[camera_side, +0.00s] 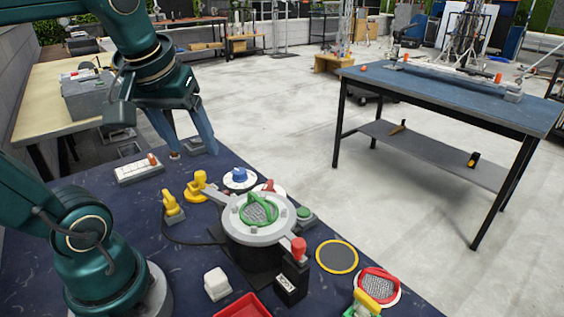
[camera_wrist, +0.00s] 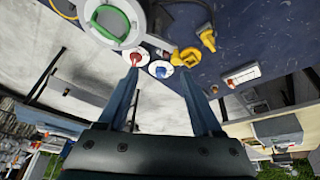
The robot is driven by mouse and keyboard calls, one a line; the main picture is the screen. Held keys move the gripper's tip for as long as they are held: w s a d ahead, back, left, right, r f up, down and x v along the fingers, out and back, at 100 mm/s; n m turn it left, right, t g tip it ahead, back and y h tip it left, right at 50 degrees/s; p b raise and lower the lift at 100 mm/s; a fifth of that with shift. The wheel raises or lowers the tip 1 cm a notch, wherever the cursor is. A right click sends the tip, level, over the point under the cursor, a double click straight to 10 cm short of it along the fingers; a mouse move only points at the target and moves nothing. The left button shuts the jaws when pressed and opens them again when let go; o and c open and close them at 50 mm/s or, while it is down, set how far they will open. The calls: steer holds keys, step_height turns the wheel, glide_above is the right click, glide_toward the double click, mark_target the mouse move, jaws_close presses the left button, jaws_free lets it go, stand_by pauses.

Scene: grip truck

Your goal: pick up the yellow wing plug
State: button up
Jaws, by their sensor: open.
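Two yellow pieces stand side by side on the dark blue table; I cannot tell for sure which is the wing plug. One yellow piece (camera_side: 198,186) has a wide base and a raised knob; it also shows in the wrist view (camera_wrist: 187,57). The other, a slimmer yellow plug (camera_side: 172,207) with a dark cable near it, shows in the wrist view too (camera_wrist: 207,38). My gripper (camera_side: 193,151) is open and empty, above the table and apart from both pieces. In the wrist view its fingers (camera_wrist: 159,74) point toward the blue-and-white disc, with the yellow pieces to the right.
A round grey fixture with a green handle (camera_side: 257,209) stands right of the yellow pieces. A blue-knobbed white disc (camera_side: 239,178), a white switch strip (camera_side: 139,171), a red tray (camera_side: 243,306) and a red-and-white disc (camera_side: 376,287) are around. A yellow-rimmed circle (camera_side: 337,257) is bare.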

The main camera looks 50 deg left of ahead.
steer(key=s+a+n+g+y, duration=0.2)
steer(key=s+a+n+g, duration=0.15)
steer(key=a+n, duration=0.7)
glide_toward(167, 194)
steer(key=shift+m, duration=0.35)
steer(key=x, duration=0.5)
steer(key=shift+x, duration=2.55)
jaws_close()
